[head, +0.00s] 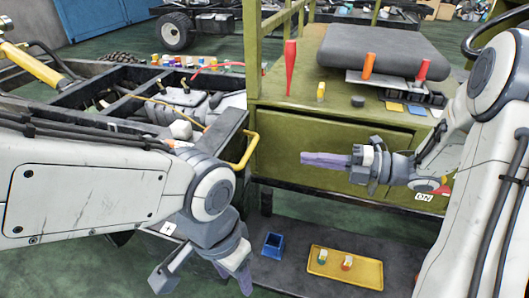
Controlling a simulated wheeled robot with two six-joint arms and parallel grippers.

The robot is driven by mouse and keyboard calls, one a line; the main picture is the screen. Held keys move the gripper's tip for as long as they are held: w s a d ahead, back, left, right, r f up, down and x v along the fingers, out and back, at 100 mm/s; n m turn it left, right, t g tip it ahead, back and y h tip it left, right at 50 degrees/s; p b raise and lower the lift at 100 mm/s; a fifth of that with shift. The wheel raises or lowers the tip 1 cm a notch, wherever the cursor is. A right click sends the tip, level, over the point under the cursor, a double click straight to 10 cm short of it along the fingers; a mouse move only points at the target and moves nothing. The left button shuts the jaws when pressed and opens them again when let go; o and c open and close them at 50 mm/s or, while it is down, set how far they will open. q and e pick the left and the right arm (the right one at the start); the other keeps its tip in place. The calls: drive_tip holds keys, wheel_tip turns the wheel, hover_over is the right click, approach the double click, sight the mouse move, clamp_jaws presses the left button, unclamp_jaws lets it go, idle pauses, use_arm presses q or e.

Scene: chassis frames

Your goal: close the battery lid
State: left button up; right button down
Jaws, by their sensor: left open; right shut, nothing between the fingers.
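A dark grey panel with a yellow handle (249,152), which looks like the battery lid (226,124), is at the chassis side in the middle left. My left arm covers its lower part, so I cannot tell how far open it stands. My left gripper (207,277) is open and empty, pointing down at the bottom, below and apart from the handle. My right gripper (304,158) is shut and empty, pointing left in front of the olive cabinet, to the right of the handle and apart from it.
The olive cabinet (276,140) carries a grey seat cushion (375,48) and red and orange levers. Below, a dark shelf holds a blue box (272,245) and a yellow tray (345,280) with small parts. The chassis frame (100,90) with cables lies left.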

sight(251, 151)
drive_tip(key=p+x, duration=0.2)
drive_tip(key=x, duration=0.9)
drive_tip(key=shift+a, duration=0.25)
drive_tip(key=shift+w, duration=0.15)
